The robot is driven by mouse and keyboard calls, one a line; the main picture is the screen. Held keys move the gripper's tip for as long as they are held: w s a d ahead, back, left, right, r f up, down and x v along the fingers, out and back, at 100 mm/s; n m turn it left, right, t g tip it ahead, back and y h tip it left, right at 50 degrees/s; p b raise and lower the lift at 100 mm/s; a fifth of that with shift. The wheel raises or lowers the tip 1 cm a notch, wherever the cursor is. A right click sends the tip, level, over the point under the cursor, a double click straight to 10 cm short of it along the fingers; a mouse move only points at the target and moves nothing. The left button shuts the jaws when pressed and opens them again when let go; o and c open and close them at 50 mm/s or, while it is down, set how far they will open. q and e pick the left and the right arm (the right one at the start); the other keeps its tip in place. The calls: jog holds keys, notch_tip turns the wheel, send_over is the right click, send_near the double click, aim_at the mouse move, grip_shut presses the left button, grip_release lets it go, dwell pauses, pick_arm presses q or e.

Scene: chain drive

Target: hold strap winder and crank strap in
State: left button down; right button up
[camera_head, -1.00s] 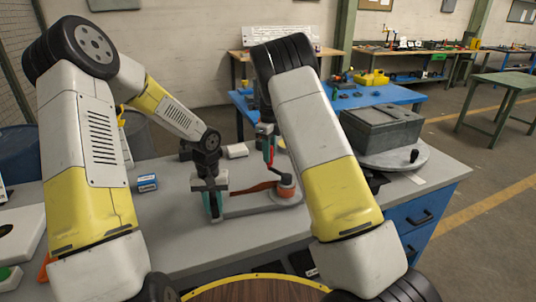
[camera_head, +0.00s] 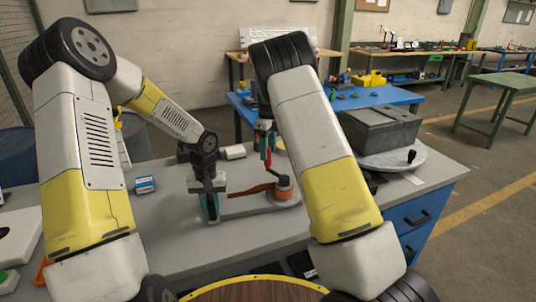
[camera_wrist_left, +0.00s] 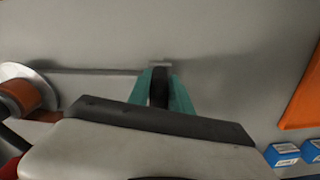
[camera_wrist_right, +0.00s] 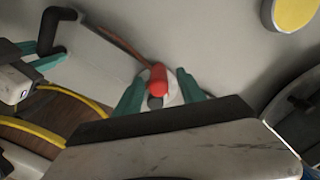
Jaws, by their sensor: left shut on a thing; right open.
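The strap winder has a grey base plate (camera_head: 250,208), an orange drum (camera_head: 284,188) and a red crank knob (camera_head: 267,154). A brown-orange strap (camera_head: 250,190) runs from the drum toward my left gripper (camera_head: 210,207). That gripper points down and is shut on the winder's dark handle (camera_wrist_left: 159,88), between its teal fingers in the left wrist view. The drum also shows there at left (camera_wrist_left: 20,94). My right gripper (camera_wrist_right: 160,92) is open, with the red knob (camera_wrist_right: 158,77) between its teal fingers. In the head view my right arm partly hides that gripper.
A grey box (camera_head: 380,130) on a round turntable (camera_head: 400,158) stands at the right of the bench. A small blue box (camera_head: 145,184) and a white block (camera_head: 233,152) lie near my left arm. The bench front (camera_head: 240,240) is clear.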

notch_tip(320, 180, up, 10)
jog(key=shift+r, duration=0.1)
dwell(0.9)
jog(key=shift+s+a+n, duration=0.1)
jog(key=shift+n, duration=0.2)
jog(key=c, duration=0.7)
jog(key=shift+s+a+n+h, duration=0.2)
jog(key=shift+s+n+h, duration=0.1)
jog(key=shift+n, duration=0.4)
grip_shut()
jog(key=s+a+f+n+t+h, duration=0.1)
jog(key=s+a+n+t+h, duration=0.25)
jog(key=n, duration=0.95)
notch_tip(320, 180, down, 9)
jog(key=w+d+n+y, duration=0.1)
jog(key=shift+w+d+f, duration=0.2)
jog(key=shift+d, duration=0.05)
